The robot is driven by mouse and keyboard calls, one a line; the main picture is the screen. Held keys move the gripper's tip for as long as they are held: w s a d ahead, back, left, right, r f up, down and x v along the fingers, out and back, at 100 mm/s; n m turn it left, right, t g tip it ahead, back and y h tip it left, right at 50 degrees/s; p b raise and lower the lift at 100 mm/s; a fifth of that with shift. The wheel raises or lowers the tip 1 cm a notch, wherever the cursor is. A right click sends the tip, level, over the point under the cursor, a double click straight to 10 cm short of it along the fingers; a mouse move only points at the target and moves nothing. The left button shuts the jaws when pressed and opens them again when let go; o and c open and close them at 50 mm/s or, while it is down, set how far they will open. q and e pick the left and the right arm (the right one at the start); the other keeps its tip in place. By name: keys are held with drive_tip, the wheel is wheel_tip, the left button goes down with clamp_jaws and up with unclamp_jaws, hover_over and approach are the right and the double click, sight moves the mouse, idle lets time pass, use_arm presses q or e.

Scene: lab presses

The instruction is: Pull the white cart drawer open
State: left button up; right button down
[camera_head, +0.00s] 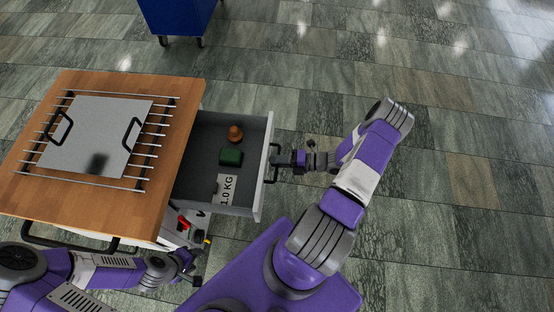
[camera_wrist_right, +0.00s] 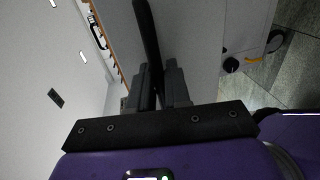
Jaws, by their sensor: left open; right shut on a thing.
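The white cart drawer (camera_head: 259,190) stands pulled out to the right from under the wooden cart top (camera_head: 180,150), with its grey inside showing. My right gripper (camera_head: 283,160) is shut on the black drawer handle (camera_head: 273,165) on the drawer's front. In the right wrist view, the handle (camera_wrist_right: 148,35) runs between the two fingers of that gripper (camera_wrist_right: 160,88). My left gripper (camera_head: 191,265) is low beside the cart's near side, below the drawer and apart from it. Its fingers are small and partly hard to make out.
The drawer holds a brown knobbed object (camera_head: 235,133), a green block (camera_head: 231,157) and a block marked 1.0 KG (camera_head: 227,188). A metal plate (camera_head: 95,135) with black handles lies on rods on the top. A blue bin (camera_head: 180,14) stands behind. Floor to the right is clear.

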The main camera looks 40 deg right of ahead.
drive_tip(key=shift+s+d, duration=0.1)
drive_tip(key=shift+d, duration=0.05)
drive_tip(key=c, duration=1.3)
unclamp_jaws()
drive_tip(key=shift+c, duration=0.2)
drive_tip(key=v, duration=0.7)
drive_tip(key=shift+s+d+p, duration=0.15)
drive_tip(key=shift+s+p, duration=0.05)
drive_tip(key=shift+p, duration=0.25)
